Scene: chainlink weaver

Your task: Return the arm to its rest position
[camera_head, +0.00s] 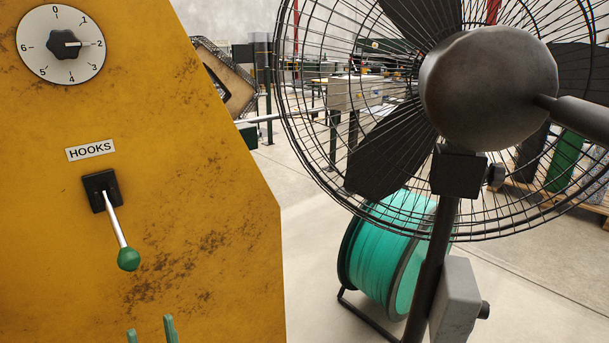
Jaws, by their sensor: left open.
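My left gripper (151,332) shows only as two green fingertips at the bottom left edge. The tips are apart with nothing between them; the rest of the gripper is out of frame. In the picture they lie below the HOOKS lever (115,222), apart from its green ball end. The lever hangs down and slightly right from its black mount on the yellow machine panel (215,190). My right gripper is not in view.
A dial (62,44) on the panel points to about 2. A large caged fan (490,85) on a stand fills the right side. A teal wire spool (375,265) stands on the floor behind it. Bare concrete floor shows between panel and spool.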

